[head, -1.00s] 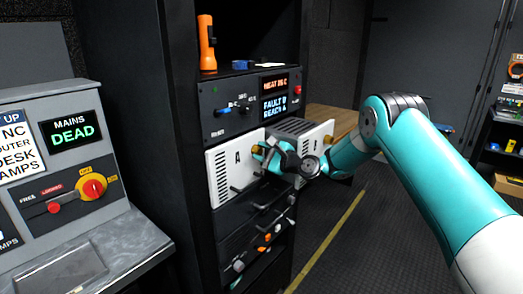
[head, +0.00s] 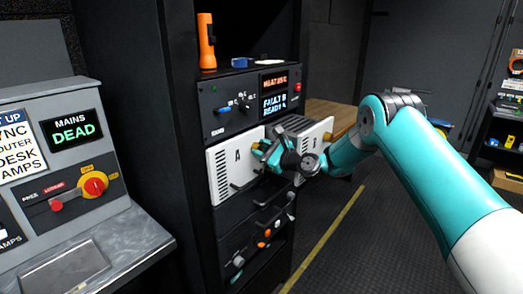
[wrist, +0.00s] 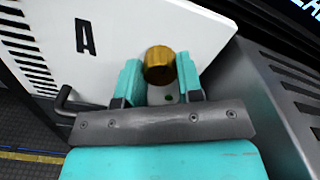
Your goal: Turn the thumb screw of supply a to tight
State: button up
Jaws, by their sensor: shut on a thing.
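Supply A (head: 225,178) is a white-fronted unit in the black rack, marked "A", with slots and a dark handle. Its thumb screw (wrist: 159,64) is a brass-coloured knob near the panel's edge in the wrist view. In the head view the screw (head: 256,144) shows only partly beside my gripper. My gripper (head: 265,149) has its teal fingers on either side of the knob, shut on it. The fingers (wrist: 159,76) also show in the wrist view. Whether the screw is tight cannot be told.
Supply B (head: 317,140), with its own brass knob, stands to the right. A control panel with displays (head: 272,93) is above, and an orange torch (head: 207,42) stands on top. A grey mains desk (head: 120,230) is at the left. Open floor lies to the right.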

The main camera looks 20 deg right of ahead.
jog(key=shift+f, duration=0.1)
jog(key=o, duration=0.9)
jog(key=shift+s+d, duration=0.1)
jog(key=b+v, duration=0.5)
jog(key=v, duration=1.2)
jog(key=shift+s+b, duration=0.1)
jog(key=shift+b, duration=0.2)
